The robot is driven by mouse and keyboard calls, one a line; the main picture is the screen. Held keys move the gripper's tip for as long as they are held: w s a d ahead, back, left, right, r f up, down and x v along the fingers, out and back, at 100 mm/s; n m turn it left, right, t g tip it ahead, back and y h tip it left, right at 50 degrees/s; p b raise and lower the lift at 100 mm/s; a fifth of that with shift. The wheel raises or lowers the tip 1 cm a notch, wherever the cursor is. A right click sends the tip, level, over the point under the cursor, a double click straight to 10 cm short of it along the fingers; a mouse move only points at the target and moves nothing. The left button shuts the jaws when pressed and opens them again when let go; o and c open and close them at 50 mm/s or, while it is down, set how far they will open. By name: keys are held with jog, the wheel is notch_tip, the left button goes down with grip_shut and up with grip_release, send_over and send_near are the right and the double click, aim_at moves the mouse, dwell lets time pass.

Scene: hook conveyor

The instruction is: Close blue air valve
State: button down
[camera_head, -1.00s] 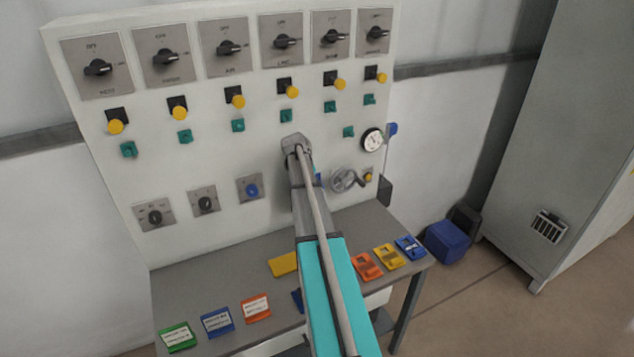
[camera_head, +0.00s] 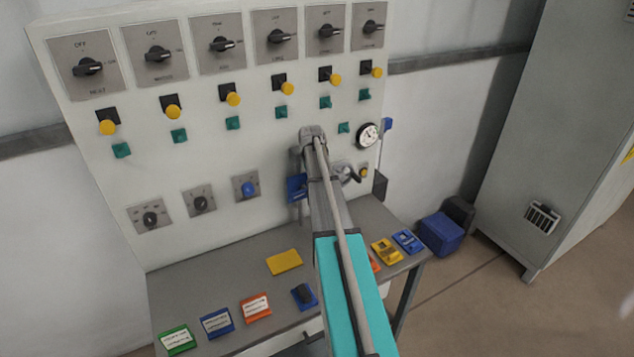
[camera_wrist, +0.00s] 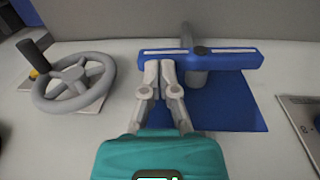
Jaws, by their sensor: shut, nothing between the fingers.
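The blue air valve has a long blue bar handle (camera_wrist: 225,57) lying crosswise over a grey pipe (camera_wrist: 188,38) in the wrist view. A blue plate (camera_wrist: 235,108) lies behind it on the panel. In the head view, part of the blue valve assembly (camera_head: 297,187) shows just left of my arm, and the rest is hidden. My gripper (camera_wrist: 159,70) is shut and empty. In the wrist view its fingertips overlap the left part of the handle; I cannot tell whether they touch it.
A grey handwheel (camera_wrist: 74,82) stands left of my gripper in the wrist view. A grey plate (camera_wrist: 303,120) is at the right edge. In the head view, the panel (camera_head: 80,190) carries several knobs and buttons, and a bench (camera_head: 225,275) below holds coloured tags and padlocks.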

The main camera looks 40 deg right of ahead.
jog(key=shift+w, duration=0.15)
dwell(0.6)
jog(key=shift+r, duration=0.1)
notch_tip(320, 180, up, 3)
jog(key=p, duration=0.3)
jog(key=shift+a+r+p, duration=0.15)
jog(key=shift+p, duration=0.15)
notch_tip(320, 180, up, 10)
jog(key=p, duration=1)
jog(key=shift+r, duration=0.2)
dwell(0.5)
